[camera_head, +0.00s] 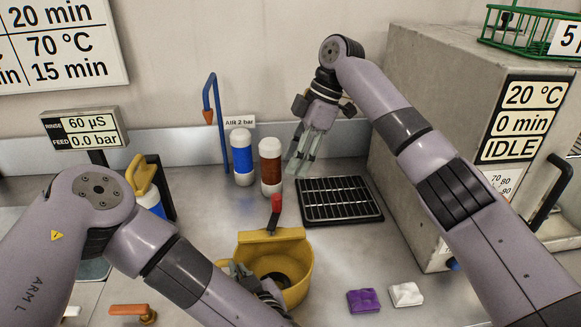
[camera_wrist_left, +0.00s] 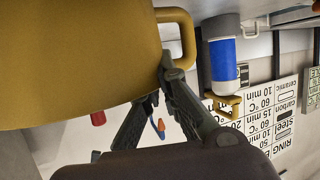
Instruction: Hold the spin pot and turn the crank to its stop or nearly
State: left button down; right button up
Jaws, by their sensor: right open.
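The spin pot (camera_head: 303,265) is a yellow open pot on the bench, with a dark inside and a yellow bar across its back rim. The crank (camera_head: 276,203) stands up at that bar with a red grip on top. My left gripper (camera_head: 252,278) is at the pot's front left and covers part of it. In the left wrist view the pot (camera_wrist_left: 70,60) fills the upper left, and its loop handle (camera_wrist_left: 188,38) is beside the left fingertips (camera_wrist_left: 160,88). Whether they clamp it is unclear. My right gripper (camera_head: 303,155) is open and empty, pointing down behind the pot, away from the crank.
A blue-banded bottle (camera_head: 242,160) and a brown-banded bottle (camera_head: 270,170) stand behind the pot. A black rack (camera_head: 340,212) lies right of them. Purple (camera_head: 363,300) and white (camera_head: 407,294) blocks lie front right. A large grey machine (camera_head: 430,110) bounds the right side.

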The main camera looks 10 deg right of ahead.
pick_arm(q)
jog(key=c, duration=2.3)
grip_release()
jog(key=o, duration=0.6)
